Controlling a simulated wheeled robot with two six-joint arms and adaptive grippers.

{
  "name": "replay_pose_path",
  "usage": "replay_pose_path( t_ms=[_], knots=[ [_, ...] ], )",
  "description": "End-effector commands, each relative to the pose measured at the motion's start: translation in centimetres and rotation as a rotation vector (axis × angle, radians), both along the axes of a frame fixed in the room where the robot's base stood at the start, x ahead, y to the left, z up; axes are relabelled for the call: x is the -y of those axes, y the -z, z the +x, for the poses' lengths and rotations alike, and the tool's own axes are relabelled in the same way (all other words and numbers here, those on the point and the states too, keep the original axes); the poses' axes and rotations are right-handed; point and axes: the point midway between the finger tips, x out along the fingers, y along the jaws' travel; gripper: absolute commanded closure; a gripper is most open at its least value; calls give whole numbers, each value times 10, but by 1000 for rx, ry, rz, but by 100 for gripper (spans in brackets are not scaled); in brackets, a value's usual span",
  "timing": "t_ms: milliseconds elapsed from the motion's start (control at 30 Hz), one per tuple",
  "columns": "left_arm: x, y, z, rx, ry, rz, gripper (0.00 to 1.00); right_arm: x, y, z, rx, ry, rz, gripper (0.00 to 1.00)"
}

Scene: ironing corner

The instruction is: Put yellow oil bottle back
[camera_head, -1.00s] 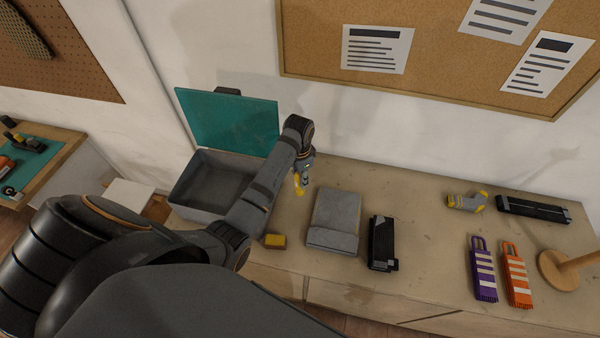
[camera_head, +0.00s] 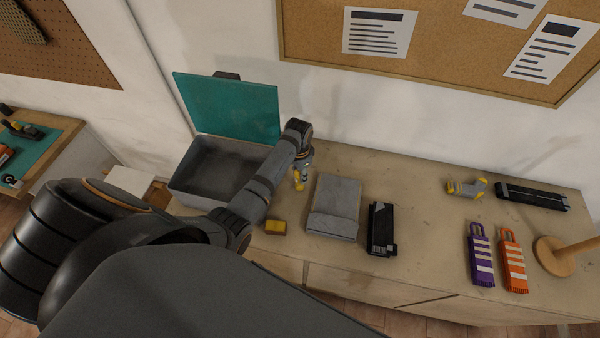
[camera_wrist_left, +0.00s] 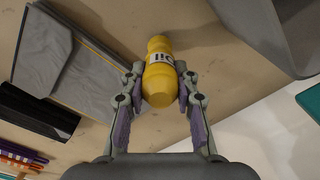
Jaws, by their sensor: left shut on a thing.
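The yellow oil bottle (camera_wrist_left: 160,72) is between the two fingers of my left gripper (camera_wrist_left: 157,92) in the left wrist view, with a dark-lettered label showing. In the head view my left gripper (camera_head: 301,178) points down over the table, right of the open box, and a bit of the yellow bottle (camera_head: 299,185) shows at its tips. The gripper is shut on the bottle. I cannot tell whether the bottle touches the table. My right gripper is not in view.
An open grey box (camera_head: 206,171) with a teal lid (camera_head: 228,106) stands left of the gripper. A yellow block (camera_head: 275,227), a folded grey cloth (camera_head: 334,205) and a black device (camera_head: 381,229) lie nearby. Socks (camera_head: 467,188) and purple and orange items (camera_head: 512,260) lie farther right.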

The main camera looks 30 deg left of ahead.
Motion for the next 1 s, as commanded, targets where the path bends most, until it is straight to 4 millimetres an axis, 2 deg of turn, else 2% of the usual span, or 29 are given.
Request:
replay_pose_path(
  t_ms=[633,667,700,833,1000],
  knots=[
    [0,12,0,0,0,0,100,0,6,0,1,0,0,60],
    [0,11,0,0,0,0,66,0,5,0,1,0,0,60],
    [0,11,0,0,0,0,61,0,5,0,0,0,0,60],
    [0,11,0,0,0,0,44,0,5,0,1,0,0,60],
    [0,11,0,0,0,0,44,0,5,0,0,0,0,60]
  ],
)
